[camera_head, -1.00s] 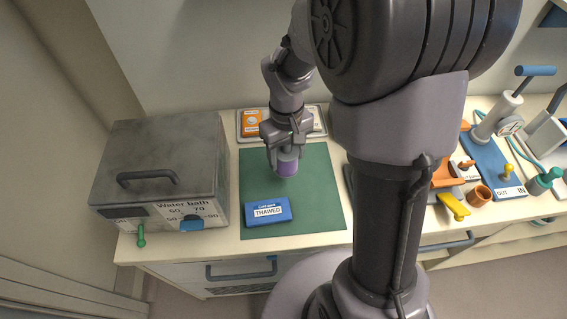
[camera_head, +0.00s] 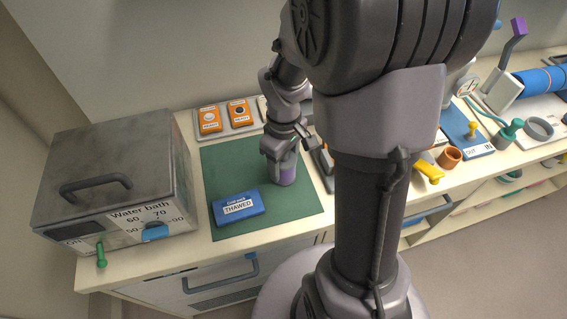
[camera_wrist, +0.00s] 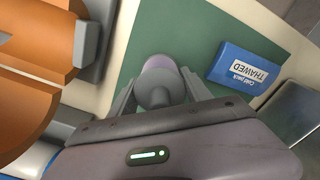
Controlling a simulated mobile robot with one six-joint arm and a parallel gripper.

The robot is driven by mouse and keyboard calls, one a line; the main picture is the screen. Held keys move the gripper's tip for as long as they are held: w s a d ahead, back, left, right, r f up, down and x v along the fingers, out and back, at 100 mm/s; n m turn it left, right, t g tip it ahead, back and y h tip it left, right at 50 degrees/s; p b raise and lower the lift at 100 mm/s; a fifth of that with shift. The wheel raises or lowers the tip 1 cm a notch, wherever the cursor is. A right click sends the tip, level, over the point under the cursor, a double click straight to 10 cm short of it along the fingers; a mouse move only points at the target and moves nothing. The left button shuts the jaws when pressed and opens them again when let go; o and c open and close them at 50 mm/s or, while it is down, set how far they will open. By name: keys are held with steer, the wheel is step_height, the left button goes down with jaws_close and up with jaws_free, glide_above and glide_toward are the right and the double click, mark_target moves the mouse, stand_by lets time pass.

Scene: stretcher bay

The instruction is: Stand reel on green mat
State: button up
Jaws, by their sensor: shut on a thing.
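The reel (camera_head: 284,176) is a short purple cylinder with a pale grey end, seen below my gripper (camera_head: 281,160) in the head view. My gripper is shut on it. In the wrist view the reel (camera_wrist: 157,78) sits upright between the two fingers (camera_wrist: 158,97), with its grey end toward the camera. The green mat (camera_head: 228,168) lies flat on the counter, and the reel is over its right part. I cannot tell whether the reel's base touches the mat, because the lower edge is small and shaded.
A blue cold pack box (camera_head: 238,207) marked THAWED lies on the mat's front left. A grey water bath (camera_head: 110,185) stands left of the mat. A tray with orange packs (camera_head: 210,120) is behind it. An orange cup (camera_head: 449,157) stands farther right.

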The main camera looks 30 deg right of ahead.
steer(key=shift+f, duration=0.15)
steer(key=o, duration=1.5)
steer(key=shift+o, duration=0.2)
steer(key=r+p, duration=0.1)
steer(key=r, duration=0.3)
steer(key=r+p, duration=0.2)
steer(key=r, duration=0.2)
steer(key=r+p, duration=0.2)
steer(key=r, duration=0.3)
steer(key=shift+a, duration=0.25)
steer(key=s+a+r+m+t+y, duration=0.2)
steer(key=s+a+r+m+t, duration=0.3)
steer(key=a, duration=0.9)
steer(key=s+r+m, duration=0.3)
steer(key=s+r, duration=0.2)
steer(key=shift+s+r+t, duration=0.15)
steer(key=shift+s+t, duration=0.2)
steer(key=shift+t, duration=0.05)
